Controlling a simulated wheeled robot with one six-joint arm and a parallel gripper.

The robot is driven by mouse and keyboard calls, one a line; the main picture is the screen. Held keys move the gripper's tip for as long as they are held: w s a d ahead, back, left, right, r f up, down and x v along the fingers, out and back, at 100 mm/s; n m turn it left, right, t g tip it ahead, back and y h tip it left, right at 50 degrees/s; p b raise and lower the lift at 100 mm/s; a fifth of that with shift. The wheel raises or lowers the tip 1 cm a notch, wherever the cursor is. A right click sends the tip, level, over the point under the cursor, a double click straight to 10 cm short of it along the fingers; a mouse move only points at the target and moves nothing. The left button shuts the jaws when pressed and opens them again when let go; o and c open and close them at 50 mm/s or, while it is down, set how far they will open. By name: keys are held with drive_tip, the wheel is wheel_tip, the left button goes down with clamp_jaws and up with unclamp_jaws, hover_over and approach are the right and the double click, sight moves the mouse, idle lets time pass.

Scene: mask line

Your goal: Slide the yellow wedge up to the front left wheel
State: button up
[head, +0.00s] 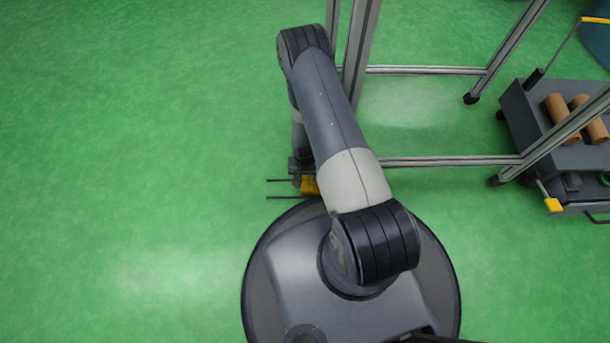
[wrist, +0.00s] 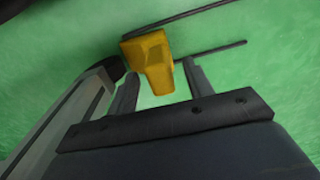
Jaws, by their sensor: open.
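The yellow wedge (head: 311,186) lies on the green floor beside my forearm, partly hidden by it in the head view. In the wrist view the wedge (wrist: 150,58) is just beyond my fingertips, its narrow end pointing into the gap between them. My gripper (wrist: 163,76) is open, one finger on each side of that end; I cannot tell whether they touch it. A dark rounded part, apparently a wheel (wrist: 109,68), sits close to the left of the wedge at the end of a grey bar. In the head view my arm hides that wheel.
Two thin dark rods (head: 284,197) extend left from the wedge. A metal-profile frame (head: 430,161) stands on the right, with dark wheels (head: 471,97) at its feet. A grey cart (head: 535,115) carrying brown cylinders stands at the far right. The floor on the left is clear.

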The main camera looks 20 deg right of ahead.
wheel_tip(320, 180, up, 10)
drive_tip(key=p, duration=0.3)
drive_tip(key=shift+r+p, duration=0.15)
drive_tip(key=shift+p, duration=0.15)
wheel_tip(320, 180, down, 11)
drive_tip(key=b, duration=0.4)
drive_tip(key=shift+w+a+r, duration=0.1)
drive_tip(key=shift+a, duration=0.2)
